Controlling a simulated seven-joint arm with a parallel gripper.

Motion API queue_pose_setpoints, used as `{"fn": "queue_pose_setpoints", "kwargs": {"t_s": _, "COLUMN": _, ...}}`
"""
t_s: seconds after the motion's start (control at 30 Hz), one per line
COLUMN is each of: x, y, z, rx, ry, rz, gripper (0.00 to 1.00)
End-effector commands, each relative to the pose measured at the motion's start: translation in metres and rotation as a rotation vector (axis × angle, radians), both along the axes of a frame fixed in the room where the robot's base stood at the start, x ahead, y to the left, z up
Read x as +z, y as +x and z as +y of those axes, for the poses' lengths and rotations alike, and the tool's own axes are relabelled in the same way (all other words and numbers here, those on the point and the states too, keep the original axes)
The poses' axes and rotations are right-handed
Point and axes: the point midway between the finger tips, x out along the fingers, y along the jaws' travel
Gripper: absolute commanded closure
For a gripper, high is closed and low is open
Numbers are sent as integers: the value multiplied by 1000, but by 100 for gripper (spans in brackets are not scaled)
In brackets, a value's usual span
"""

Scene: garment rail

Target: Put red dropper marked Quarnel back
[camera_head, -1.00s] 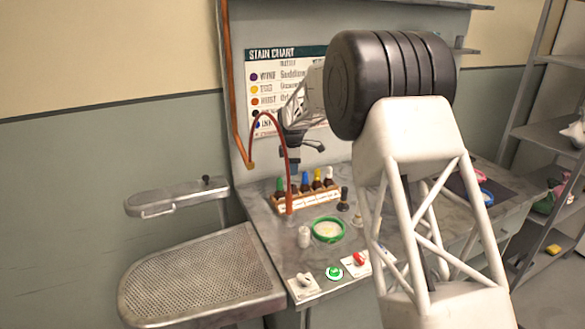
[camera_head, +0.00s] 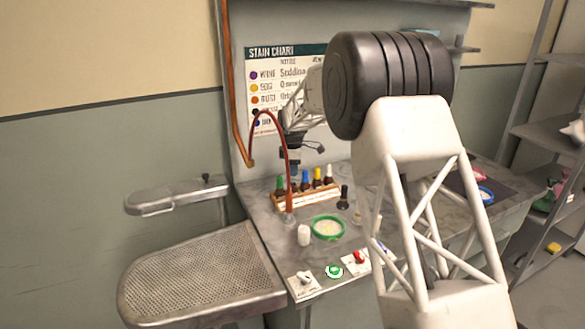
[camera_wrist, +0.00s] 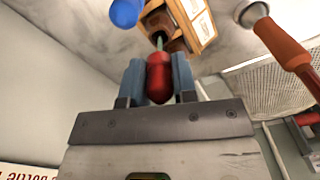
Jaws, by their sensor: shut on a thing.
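The red dropper (camera_wrist: 158,78) is held by its bulb between the blue-grey fingers of my gripper (camera_wrist: 158,82). Its thin glass tip points towards an open brown bottle (camera_wrist: 160,22) in the wooden rack; whether the tip is inside the neck I cannot tell. In the head view my gripper (camera_head: 291,156) points down above the rack (camera_head: 308,201), partly behind the red hose. The dropper is not clearly seen there. No Quarnel marking is readable on the dropper.
The red hose (camera_head: 286,150) arches close to my gripper; its orange handle (camera_wrist: 285,48) shows in the wrist view. A black-topped bottle (camera_head: 343,198), green-rimmed dish (camera_head: 327,229) and white pot (camera_head: 304,235) stand near the rack. The stain chart (camera_head: 282,85) hangs behind.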

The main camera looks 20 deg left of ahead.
Motion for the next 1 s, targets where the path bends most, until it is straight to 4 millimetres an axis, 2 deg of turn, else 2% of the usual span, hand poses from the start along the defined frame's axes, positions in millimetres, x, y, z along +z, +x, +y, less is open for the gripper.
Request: {"fn": "queue_pose_setpoints", "kwargs": {"t_s": 1.0, "x": -8, "y": 0, "z": 0, "rx": 0, "ry": 0, "rz": 0, "gripper": 95}}
